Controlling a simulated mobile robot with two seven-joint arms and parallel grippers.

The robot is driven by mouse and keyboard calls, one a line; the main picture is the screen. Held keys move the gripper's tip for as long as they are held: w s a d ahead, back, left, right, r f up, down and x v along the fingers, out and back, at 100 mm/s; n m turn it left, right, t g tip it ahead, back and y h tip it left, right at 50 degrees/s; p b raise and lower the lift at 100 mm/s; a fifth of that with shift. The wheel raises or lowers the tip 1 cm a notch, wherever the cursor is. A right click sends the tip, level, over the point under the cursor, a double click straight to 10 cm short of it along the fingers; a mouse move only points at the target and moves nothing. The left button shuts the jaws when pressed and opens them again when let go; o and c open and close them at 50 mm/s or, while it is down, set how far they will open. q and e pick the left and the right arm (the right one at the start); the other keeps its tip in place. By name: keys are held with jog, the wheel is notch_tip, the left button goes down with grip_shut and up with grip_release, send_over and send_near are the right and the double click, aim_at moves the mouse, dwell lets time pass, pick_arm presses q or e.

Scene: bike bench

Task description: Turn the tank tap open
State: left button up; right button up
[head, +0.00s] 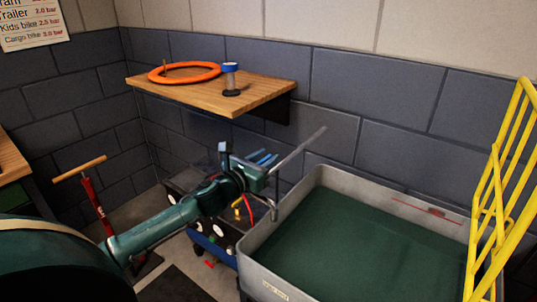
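The grey tank (345,176) with a dark green inside stands at the lower right. A thin curved metal piece (273,210), which looks like the tap's spout, hangs at the tank's left rim. A slim grey bar (303,148) slants up to the right from beside my gripper; I cannot tell whether it is the tap's lever. My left gripper (265,163) is at this spot, above the tank's left corner, and its body covers much of what is there. Blue pieces show at its tip. Whether its fingers are apart or closed on something is unclear. My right gripper is out of view.
A wooden wall shelf (262,96) holds an orange ring (184,73) and a small blue-capped jar (231,77). A red pump (94,207) with a wooden handle stands at left. A yellow rack (490,205) rises at the tank's right. Dark equipment (207,240) sits below my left arm.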

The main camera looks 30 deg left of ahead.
pick_arm(q)
jog(key=shift+w+d, duration=0.1)
jog(key=shift+w, duration=0.7)
grip_shut()
